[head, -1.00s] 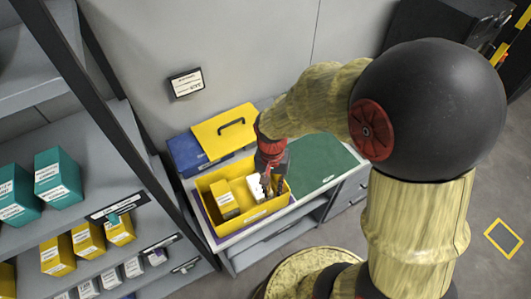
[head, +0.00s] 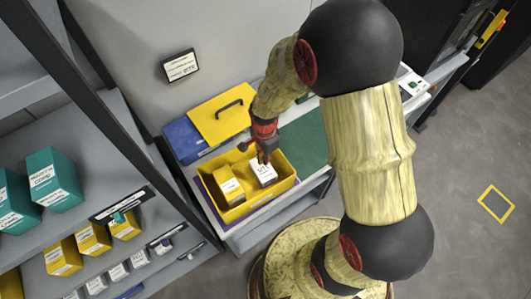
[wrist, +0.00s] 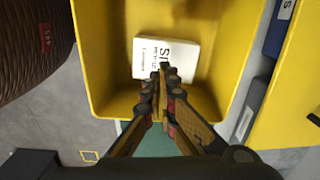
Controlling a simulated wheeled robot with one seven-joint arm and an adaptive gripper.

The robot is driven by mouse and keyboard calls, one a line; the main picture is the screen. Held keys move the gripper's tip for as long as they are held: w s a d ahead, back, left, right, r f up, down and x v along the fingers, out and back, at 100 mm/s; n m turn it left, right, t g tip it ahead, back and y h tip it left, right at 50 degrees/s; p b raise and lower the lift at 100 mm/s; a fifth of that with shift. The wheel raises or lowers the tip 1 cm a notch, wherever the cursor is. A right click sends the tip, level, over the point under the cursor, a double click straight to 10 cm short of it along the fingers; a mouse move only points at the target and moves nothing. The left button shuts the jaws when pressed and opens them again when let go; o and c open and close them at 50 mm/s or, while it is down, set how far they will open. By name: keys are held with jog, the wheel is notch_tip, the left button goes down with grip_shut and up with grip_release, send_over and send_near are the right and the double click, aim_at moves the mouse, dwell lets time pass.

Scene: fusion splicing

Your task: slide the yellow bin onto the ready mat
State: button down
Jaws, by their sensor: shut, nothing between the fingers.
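The yellow bin (head: 249,204) stands on the worktop, left of the green mat (head: 307,138). A purple edge shows beneath it. Inside are a yellow box (head: 229,185) on the left and a white box (head: 264,172) on the right. The bin (wrist: 95,65) also shows in the wrist view, with the white box (wrist: 165,57) in it and part of the green mat (wrist: 155,143) beyond its near wall. My gripper (head: 263,158) is shut and empty, over the right part of the bin near the white box. Whether its tips touch anything is unclear.
A blue container (head: 186,141) and a yellow lid (head: 222,112) with a black handle lie behind the bin. A shelf rack (head: 105,185) with teal, yellow and white boxes stands at the left. The green mat looks clear where visible, though my arm hides part of it.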

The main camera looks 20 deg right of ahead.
notch_tip(320, 180, down, 4)
jog(key=shift+r, duration=0.15)
jog(key=d, duration=0.1)
jog(key=w+d, duration=0.1)
jog(key=d, duration=0.1)
jog(key=shift+w+d, duration=0.1)
jog(key=shift+d, duration=0.3)
jog(key=w+d, duration=0.3)
jog(key=d, duration=0.8)
jog(key=w+d+b, duration=0.1)
jog(key=w+d, duration=0.3)
jog(key=d, duration=0.8)
jog(key=w+d+b, duration=0.1)
jog(key=w+d, duration=0.2)
jog(key=d, duration=0.8)
jog(key=shift+w+d, duration=0.25)
jog(key=shift+d, duration=0.05)
jog(key=shift+a, duration=0.15)
